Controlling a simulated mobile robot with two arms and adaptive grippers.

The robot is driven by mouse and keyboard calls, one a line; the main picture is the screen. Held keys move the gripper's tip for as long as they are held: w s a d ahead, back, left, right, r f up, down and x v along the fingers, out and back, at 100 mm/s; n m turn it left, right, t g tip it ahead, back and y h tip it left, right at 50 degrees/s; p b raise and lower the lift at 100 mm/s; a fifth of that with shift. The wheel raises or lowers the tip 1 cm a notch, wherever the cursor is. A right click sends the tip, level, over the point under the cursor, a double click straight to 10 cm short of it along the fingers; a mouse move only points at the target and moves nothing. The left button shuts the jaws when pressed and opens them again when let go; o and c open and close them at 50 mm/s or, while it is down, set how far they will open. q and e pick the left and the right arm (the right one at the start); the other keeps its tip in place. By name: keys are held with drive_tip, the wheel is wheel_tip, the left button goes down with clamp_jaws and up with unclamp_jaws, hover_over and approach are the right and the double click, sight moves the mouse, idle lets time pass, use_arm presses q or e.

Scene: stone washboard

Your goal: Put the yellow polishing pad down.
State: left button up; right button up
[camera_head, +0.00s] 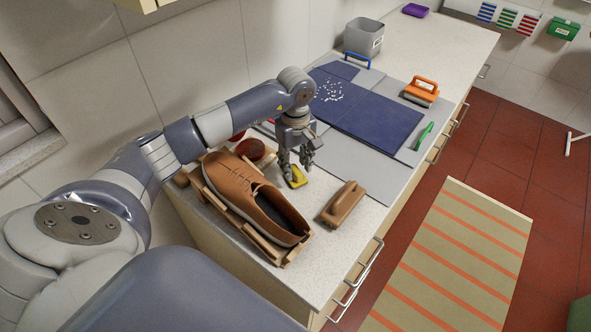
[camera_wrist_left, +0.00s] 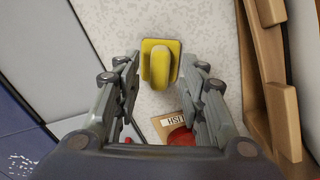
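The yellow polishing pad (camera_head: 297,178) lies on the speckled light counter (camera_head: 325,182), between the brown shoe and the blue board. In the left wrist view the pad (camera_wrist_left: 160,63) shows a square base with a raised rounded grip. My left gripper (camera_head: 297,165) points down over it. In the left wrist view the fingers of my left gripper (camera_wrist_left: 164,72) are spread, with clear gaps between them and the pad's grip. I cannot tell exactly how high the fingertips are above the counter. My right gripper is in neither view.
A brown shoe (camera_head: 243,190) sits in a wooden holder (camera_head: 272,252) beside the pad. A brown brush (camera_head: 343,203) lies to its right. The blue board (camera_head: 385,115) lies behind, with an orange-handled brush (camera_head: 421,90) and green tool (camera_head: 424,136). Bare counter surrounds the pad.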

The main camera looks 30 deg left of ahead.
sight(296, 169)
use_arm(q)
wheel_tip(296, 169, up, 10)
drive_tip(key=b, duration=0.2)
drive_tip(key=shift+f+b, duration=0.15)
drive_tip(key=shift+b, duration=0.2)
